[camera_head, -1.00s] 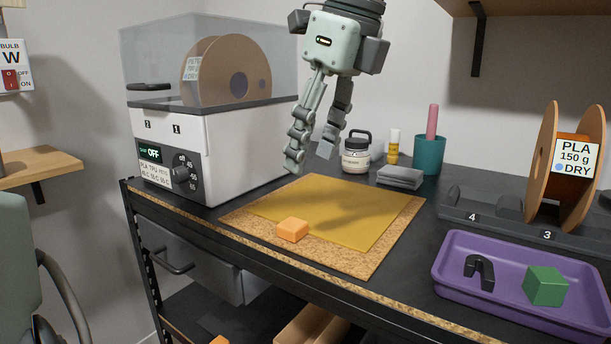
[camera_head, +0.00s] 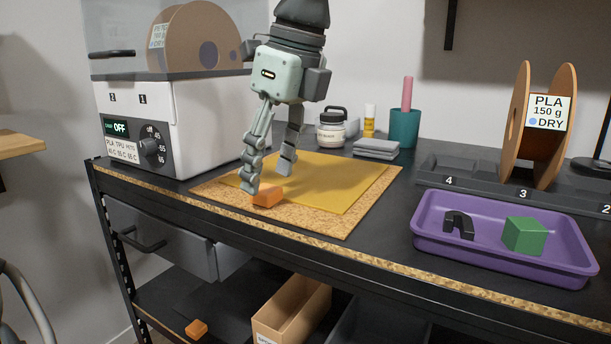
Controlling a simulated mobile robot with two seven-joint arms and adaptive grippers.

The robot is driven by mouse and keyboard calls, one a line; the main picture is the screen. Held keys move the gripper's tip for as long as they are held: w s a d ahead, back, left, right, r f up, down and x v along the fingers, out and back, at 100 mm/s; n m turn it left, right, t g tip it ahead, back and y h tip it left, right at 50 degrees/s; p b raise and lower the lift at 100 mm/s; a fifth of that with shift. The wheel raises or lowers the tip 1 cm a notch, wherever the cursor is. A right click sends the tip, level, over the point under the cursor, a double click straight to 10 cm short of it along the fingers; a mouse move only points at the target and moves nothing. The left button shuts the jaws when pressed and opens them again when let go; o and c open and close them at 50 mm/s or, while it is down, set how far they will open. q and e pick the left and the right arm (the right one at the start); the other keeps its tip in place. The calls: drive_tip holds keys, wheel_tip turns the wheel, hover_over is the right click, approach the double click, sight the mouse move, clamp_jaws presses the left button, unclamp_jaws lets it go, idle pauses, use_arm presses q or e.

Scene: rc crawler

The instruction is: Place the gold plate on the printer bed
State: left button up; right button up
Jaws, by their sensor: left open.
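The gold plate (camera_head: 335,184) lies flat on a cork mat (camera_head: 330,223) on the black worktop. A small orange block (camera_head: 268,196) sits at the plate's front-left edge. My left gripper (camera_head: 268,180) is open and points down over the left part of the plate. One finger is close behind the orange block; I cannot tell whether it touches. The other finger is farther back over the plate. Nothing is between the fingers that I can see. The printer bed is not recognisable in this view. My right gripper is not in view.
A filament dryer (camera_head: 190,125) stands left of the mat. A purple tray (camera_head: 480,258) with a black clip and a green cube lies right. Behind are a white jar (camera_head: 331,130), grey cloths (camera_head: 376,148), a teal cup (camera_head: 404,128) and a spool (camera_head: 540,125).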

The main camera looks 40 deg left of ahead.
use_arm(q)
drive_tip(key=shift+x, duration=1.15)
clamp_jaws()
